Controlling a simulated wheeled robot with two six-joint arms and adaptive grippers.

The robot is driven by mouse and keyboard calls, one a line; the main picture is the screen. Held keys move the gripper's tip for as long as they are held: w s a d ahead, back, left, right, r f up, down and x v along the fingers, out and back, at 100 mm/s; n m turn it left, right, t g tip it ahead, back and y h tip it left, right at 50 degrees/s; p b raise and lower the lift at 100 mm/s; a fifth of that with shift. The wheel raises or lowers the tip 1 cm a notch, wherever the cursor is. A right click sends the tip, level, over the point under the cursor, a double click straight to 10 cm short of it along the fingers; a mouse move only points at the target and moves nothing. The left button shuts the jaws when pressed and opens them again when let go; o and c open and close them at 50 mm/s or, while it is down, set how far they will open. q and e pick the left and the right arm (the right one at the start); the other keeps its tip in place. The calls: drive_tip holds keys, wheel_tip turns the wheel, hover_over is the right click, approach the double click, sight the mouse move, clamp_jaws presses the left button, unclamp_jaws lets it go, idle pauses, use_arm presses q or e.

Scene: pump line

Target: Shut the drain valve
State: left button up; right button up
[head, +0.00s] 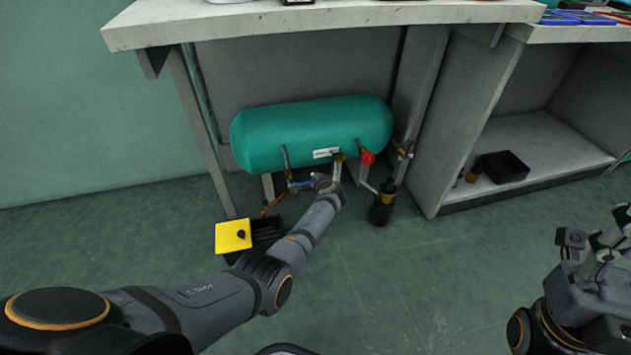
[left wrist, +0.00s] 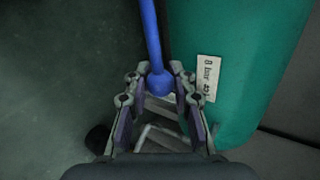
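A green tank (head: 310,132) lies on its side under the bench, with several valves and pipes below it. A blue valve lever (head: 300,184) is at its lower left, above a copper-coloured pipe (head: 271,205). In the left wrist view the blue lever (left wrist: 151,35) runs up from a rounded blue end between my left gripper's fingers (left wrist: 155,76). The fingers are apart, one on each side, with gaps showing. In the head view my left wrist mostly hides this gripper. My right gripper (head: 602,245) is at the right edge, away from the tank, partly cut off.
A red valve handle (head: 367,157) and a dark bottle-like part (head: 382,207) are right of my left wrist. A yellow square (head: 233,235) and a black grate (head: 267,229) are on the floor. The bench top (head: 330,16) overhangs the tank.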

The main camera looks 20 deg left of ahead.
use_arm(q)
drive_tip(key=o, duration=0.4)
drive_tip(key=shift+s+d+f, duration=0.15)
drive_tip(key=shift+s+f, duration=0.05)
drive_tip(key=shift+f, duration=0.1)
drive_tip(key=shift+o, duration=0.3)
drive_tip(key=shift+w+r, duration=0.1)
drive_tip(key=shift+r, duration=0.05)
wheel_tip(320, 180, up, 9)
drive_tip(key=shift+w+r, duration=0.1)
drive_tip(key=shift+r, duration=0.45)
